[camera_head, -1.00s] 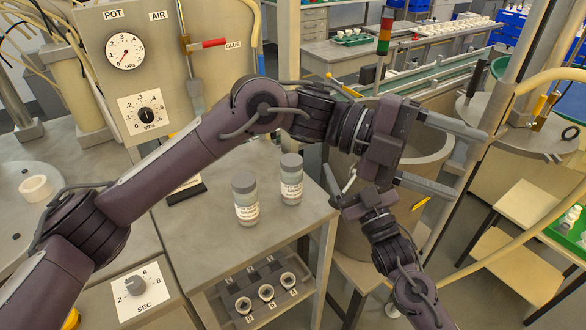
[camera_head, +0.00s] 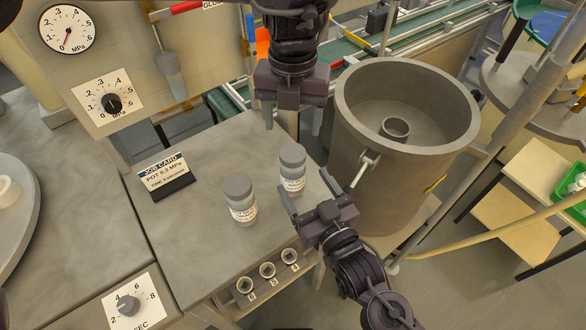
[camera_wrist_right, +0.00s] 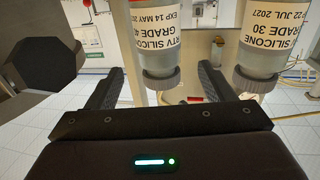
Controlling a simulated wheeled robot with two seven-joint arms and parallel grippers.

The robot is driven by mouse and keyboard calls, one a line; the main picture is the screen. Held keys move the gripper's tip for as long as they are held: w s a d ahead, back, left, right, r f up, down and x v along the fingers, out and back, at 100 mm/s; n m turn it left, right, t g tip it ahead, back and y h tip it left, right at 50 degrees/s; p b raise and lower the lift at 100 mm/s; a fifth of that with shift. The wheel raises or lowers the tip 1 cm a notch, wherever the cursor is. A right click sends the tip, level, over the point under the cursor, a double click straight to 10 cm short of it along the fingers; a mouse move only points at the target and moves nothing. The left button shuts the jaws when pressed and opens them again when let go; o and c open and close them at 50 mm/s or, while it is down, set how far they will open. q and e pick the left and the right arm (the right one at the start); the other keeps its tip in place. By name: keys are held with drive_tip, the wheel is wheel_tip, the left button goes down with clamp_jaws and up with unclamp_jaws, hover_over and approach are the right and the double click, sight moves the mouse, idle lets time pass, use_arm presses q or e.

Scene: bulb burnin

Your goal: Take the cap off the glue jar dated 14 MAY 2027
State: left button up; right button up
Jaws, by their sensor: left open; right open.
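Two grey-capped jars stand upright on the bench. The wrist view reads EXP 14 MAY on one jar (camera_wrist_right: 152,35), its year partly cut off; by position it is the back right jar (camera_head: 292,172) in the head view. The other jar (camera_head: 241,203), nearer the front, reads 22 JUL 2027 in the wrist view (camera_wrist_right: 268,40). My right gripper (camera_head: 307,193) is open and empty, just right of the jars. In the wrist view, the MAY jar's cap (camera_wrist_right: 162,80) appears between its fingers. My left gripper (camera_head: 292,110) is open and empty, above and behind the MAY jar.
A job card (camera_head: 165,178) stands left of the jars. Numbered sockets (camera_head: 268,271) sit below the bench's front edge. A large grey pot (camera_head: 352,110) stands close on the right. The bench between card and jars is clear.

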sight(293, 152)
use_arm(q)
drive_tip(key=shift+w+f, duration=0.1)
drive_tip(key=shift+w, duration=0.1)
use_arm(e)
drive_tip(key=x, duration=0.5)
drive_tip(key=shift+w+a, duration=0.1)
drive_tip(key=shift+w, duration=0.2)
use_arm(q)
drive_tip(key=shift+s, duration=0.1)
use_arm(e)
drive_tip(key=shift+w+a, duration=0.25)
drive_tip(key=shift+w, duration=0.2)
clamp_jaws()
use_arm(q)
drive_tip(key=m, duration=0.3)
drive_tip(key=shift+m, duration=0.3)
drive_tip(key=m, duration=0.5)
drive_tip(key=shift+f, duration=4)
